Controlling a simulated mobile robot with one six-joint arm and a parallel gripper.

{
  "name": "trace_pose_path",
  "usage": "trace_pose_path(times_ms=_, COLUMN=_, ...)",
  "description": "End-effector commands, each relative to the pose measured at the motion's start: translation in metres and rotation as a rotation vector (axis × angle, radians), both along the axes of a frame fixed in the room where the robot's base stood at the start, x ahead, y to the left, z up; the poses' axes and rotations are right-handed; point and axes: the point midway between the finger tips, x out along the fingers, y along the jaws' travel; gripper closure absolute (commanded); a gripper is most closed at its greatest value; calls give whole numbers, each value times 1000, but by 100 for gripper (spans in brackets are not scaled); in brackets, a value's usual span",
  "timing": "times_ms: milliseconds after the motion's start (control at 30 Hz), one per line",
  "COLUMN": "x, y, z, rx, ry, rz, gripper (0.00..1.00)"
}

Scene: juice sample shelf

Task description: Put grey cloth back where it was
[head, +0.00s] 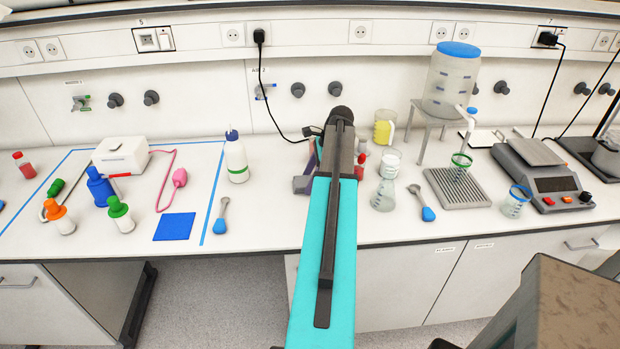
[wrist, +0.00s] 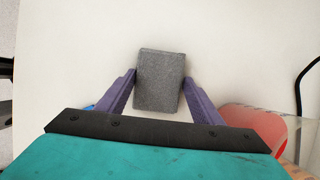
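The grey cloth (wrist: 160,82) is a small, folded, block-like rectangle in the wrist view. My gripper (wrist: 161,76) has purple fingers, one on each side of the cloth. Both fingertips meet its side edges, so the gripper looks shut on it. The pale bench top lies behind it; how high the cloth is above the bench cannot be told.
A white bottle (head: 237,162), blue-ended spoon (head: 222,217) and blue square mat (head: 174,227) are to the left. A conical flask (head: 384,190), yellow-filled beaker (head: 383,130) and drain tray (head: 458,190) are to the right. A red item (wrist: 255,122) is close to the right finger.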

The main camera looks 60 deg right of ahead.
Motion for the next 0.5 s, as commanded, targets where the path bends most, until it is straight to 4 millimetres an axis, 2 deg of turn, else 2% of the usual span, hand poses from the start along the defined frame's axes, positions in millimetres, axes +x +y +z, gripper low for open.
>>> trace_pose_path(times_ms=267, x=-2, y=3, z=-6, rx=8, ry=9, rz=3, gripper=35)
trace_pose_path(times_ms=500, x=-3, y=3, z=0, rx=8, ry=11, rz=3, gripper=35)
